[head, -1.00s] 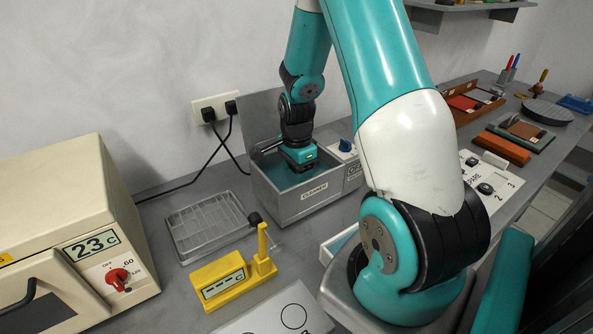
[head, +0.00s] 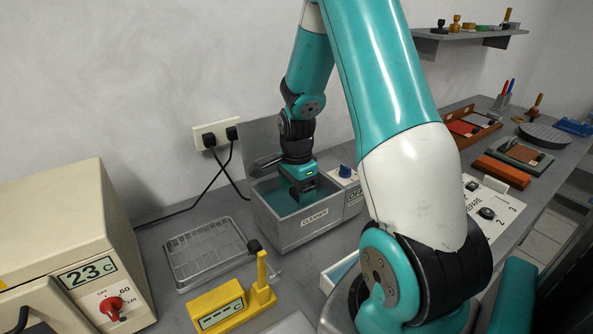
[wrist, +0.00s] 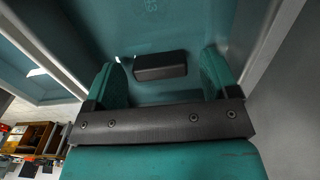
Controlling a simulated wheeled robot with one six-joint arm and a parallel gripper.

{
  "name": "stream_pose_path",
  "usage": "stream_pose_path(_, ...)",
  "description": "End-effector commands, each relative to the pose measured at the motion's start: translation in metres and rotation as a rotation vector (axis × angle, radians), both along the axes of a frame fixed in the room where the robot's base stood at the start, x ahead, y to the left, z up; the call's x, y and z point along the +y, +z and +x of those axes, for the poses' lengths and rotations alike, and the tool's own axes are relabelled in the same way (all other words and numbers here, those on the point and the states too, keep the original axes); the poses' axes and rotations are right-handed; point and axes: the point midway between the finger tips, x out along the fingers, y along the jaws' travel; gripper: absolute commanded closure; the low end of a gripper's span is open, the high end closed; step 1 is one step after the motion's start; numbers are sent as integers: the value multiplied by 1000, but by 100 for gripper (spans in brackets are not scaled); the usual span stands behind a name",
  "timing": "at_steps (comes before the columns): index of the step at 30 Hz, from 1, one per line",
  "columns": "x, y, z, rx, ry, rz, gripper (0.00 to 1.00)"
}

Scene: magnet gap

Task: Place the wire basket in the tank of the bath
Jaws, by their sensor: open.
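The bath, a grey box marked CLEANER (head: 313,218), stands on the bench with its tank of teal liquid open. My gripper (head: 303,197) points down into the tank, its fingers open. In the wrist view, a dark block (wrist: 160,66) shows between and beyond the open fingers, over the teal tank floor; I cannot tell whether it is part of a basket or whether the fingers touch it. I see no wire basket clearly inside the tank. A shallow metal tray with a wire grid (head: 205,252) sits left of the bath, apart from my gripper; I cannot tell whether this is the wire basket.
A beige oven (head: 75,235) reading 23 C stands at the left. A yellow gauge stand (head: 235,303) is in front of the tray. Black cables (head: 215,165) run from the wall socket. A blue knob (head: 345,171) is on the bath's right end.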

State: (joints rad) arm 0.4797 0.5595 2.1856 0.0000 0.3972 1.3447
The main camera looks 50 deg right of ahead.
Motion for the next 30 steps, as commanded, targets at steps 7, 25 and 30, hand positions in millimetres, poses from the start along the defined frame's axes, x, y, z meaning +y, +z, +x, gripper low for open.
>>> stream_pose_path(7, -1, 56, 1, -7, 0, -4, 19)
stream_pose_path(25, 100, 127, -1, -85, 588, 52, 19)
stream_pose_path(30, 229, 160, -57, -233, 1491, 117, 19)
